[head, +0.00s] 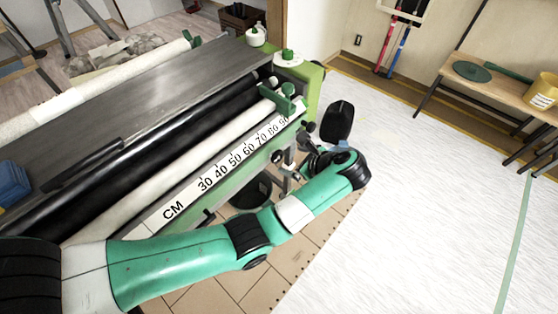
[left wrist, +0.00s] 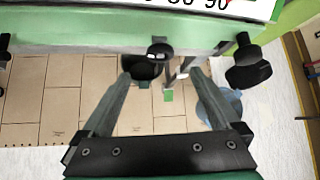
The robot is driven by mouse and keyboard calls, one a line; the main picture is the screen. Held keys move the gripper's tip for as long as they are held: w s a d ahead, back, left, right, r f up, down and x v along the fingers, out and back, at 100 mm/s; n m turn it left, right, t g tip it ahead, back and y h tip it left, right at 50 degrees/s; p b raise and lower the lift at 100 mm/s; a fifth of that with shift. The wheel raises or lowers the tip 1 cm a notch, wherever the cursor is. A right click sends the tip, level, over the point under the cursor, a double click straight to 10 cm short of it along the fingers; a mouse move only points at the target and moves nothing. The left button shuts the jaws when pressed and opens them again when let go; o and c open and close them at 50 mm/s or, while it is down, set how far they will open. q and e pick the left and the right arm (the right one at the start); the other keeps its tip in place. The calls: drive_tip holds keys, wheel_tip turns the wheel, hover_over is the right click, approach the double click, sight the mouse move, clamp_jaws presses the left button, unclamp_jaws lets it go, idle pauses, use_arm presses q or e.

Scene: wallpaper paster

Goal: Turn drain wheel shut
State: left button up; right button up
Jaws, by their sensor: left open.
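In the left wrist view a small round black wheel (left wrist: 158,50), which looks like the drain wheel, sits under the green machine edge, just beyond my fingertips and roughly centred between them. A black round part in the head view (head: 277,156) seems to be the same wheel. My left gripper (left wrist: 158,75) is open, its two grey fingers spread, with nothing held between them. In the head view my left arm reaches across the machine's front, and its gripper is partly hidden among dark parts near the machine's right end. My right gripper is not in view.
The pasting machine (head: 150,95) has rollers and a centimetre scale (head: 235,152). A black bucket (head: 250,193) stands below it on the tiles. A larger black knob (left wrist: 248,68) is close to the right finger. White covered floor (head: 430,190) lies open at right.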

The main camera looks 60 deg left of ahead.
sight(280, 157)
use_arm(q)
drive_tip(key=b+x, duration=0.3)
drive_tip(key=x, duration=0.7)
drive_tip(key=shift+s+f+b, duration=0.15)
drive_tip(key=shift+f+b, duration=0.15)
drive_tip(key=shift+b, duration=0.1)
drive_tip(key=shift+a+f, duration=0.25)
drive_tip(key=shift+a, duration=0.3)
drive_tip(key=shift+c, duration=0.3)
drive_tip(key=c, duration=1.3)
drive_tip(key=g+b, duration=0.1)
drive_tip(key=b, duration=0.2)
drive_tip(key=f+m+g+h+b, duration=0.1)
drive_tip(key=b, duration=0.2)
drive_tip(key=shift+g+b, duration=0.4)
drive_tip(key=shift+r+m+b, duration=0.3)
drive_tip(key=shift+m+b, duration=0.1)
drive_tip(key=shift+b, duration=0.1)
drive_tip(key=shift+r, duration=0.2)
